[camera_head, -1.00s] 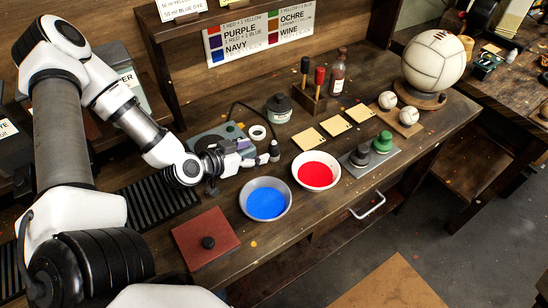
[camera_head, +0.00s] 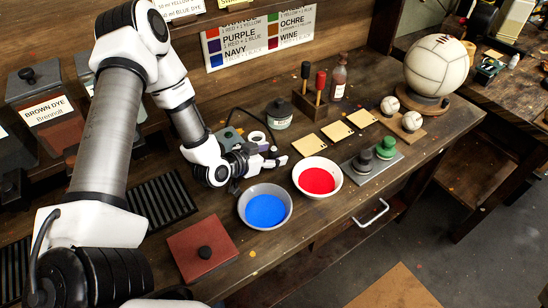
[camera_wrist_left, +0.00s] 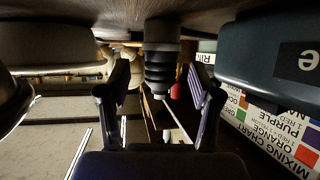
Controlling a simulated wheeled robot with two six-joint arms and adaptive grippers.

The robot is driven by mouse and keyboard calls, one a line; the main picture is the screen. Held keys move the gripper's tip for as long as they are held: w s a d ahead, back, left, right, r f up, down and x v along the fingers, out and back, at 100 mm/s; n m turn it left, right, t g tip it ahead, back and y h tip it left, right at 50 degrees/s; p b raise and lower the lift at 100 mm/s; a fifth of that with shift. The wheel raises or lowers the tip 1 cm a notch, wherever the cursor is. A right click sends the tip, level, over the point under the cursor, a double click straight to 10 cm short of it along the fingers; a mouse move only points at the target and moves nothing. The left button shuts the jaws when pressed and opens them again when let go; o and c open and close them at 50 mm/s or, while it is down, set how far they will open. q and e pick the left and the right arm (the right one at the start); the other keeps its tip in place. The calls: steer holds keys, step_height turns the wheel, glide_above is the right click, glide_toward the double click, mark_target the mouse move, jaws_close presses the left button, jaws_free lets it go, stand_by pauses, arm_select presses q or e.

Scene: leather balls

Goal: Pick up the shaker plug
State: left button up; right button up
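The shaker plug (camera_wrist_left: 162,70), a dark ribbed piece with a paler grey band, stands on the bench in the left wrist view, which is upside down. My left gripper (camera_wrist_left: 160,90) is open, with one finger on each side of the plug and a visible gap to each. In the head view my left gripper (camera_head: 277,156) is low over the bench, behind the blue and red bowls, and largely hides the plug. My right gripper is not in view.
A bowl of blue dye (camera_head: 265,207) and a bowl of red dye (camera_head: 317,178) stand close in front of the gripper. A dark jar (camera_head: 279,115) stands behind it. A red board with a black knob (camera_head: 203,250) lies front left.

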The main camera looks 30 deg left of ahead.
arm_select(q)
jaws_close()
